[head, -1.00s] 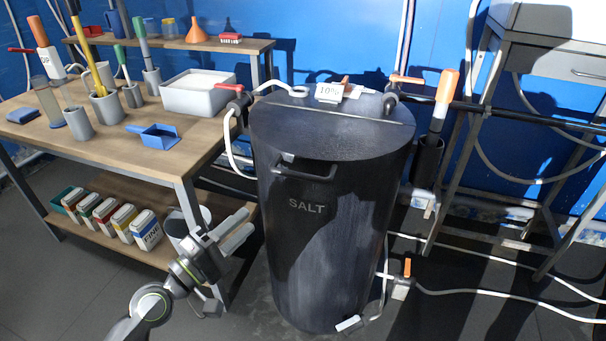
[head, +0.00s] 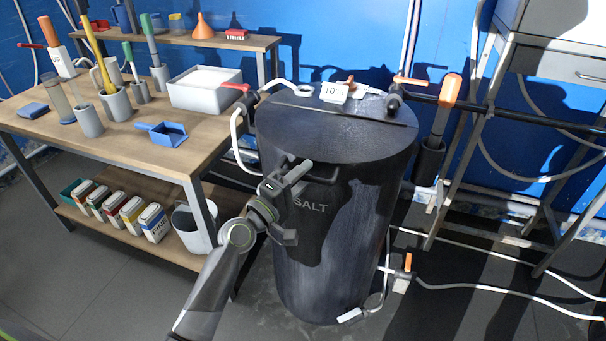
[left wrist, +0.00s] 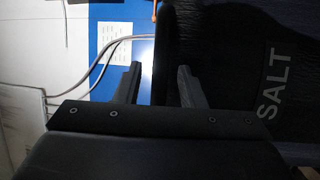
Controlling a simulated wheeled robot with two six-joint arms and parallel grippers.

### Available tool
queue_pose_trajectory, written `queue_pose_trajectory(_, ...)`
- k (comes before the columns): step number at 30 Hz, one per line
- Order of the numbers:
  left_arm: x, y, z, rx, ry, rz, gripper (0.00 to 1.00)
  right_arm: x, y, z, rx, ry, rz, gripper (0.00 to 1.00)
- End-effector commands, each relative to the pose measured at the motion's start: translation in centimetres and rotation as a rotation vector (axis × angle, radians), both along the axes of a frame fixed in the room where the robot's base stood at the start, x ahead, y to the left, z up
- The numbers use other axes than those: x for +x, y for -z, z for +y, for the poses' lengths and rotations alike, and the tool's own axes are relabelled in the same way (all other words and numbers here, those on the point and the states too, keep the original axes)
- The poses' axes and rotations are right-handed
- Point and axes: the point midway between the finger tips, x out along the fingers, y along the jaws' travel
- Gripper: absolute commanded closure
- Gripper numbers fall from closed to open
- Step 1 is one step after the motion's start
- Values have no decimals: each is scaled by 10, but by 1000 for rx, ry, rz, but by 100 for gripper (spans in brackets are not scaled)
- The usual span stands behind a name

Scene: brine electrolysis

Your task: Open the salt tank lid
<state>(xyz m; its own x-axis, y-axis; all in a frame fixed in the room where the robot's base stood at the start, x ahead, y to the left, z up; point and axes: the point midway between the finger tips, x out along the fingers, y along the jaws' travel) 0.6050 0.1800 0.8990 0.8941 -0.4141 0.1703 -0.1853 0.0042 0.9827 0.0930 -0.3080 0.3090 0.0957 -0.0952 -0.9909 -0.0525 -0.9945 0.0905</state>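The salt tank (head: 330,250) is a tall dark drum with "SALT" on its front. Its dark round lid (head: 335,135) lies flat on top, closed, with a straight seam towards the back. That gripper is at the tank's upper front, just under the lid rim. Touch with the handle cannot be told. My right gripper is out of view.
A wooden bench (head: 95,150) with a white tub (head: 205,92), a blue scoop (head: 165,132) and several cups stands left of the tank. A "10" tag (head: 333,92), pipes and valves sit at the tank's back. A metal stand (head: 490,150) is at right.

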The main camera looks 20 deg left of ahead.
Motion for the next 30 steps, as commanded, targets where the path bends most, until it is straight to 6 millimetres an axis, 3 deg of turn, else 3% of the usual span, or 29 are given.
queue_pose_trajectory(9, 2, 0, -1, 0, 0, 0, 64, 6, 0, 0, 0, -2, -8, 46)
queue_pose_trajectory(18, 2, 0, -1, 0, 0, 0, 100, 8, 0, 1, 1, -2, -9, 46)
queue_pose_trajectory(30, 2, -4, -1, 0, 0, 8, 100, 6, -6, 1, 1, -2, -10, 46)
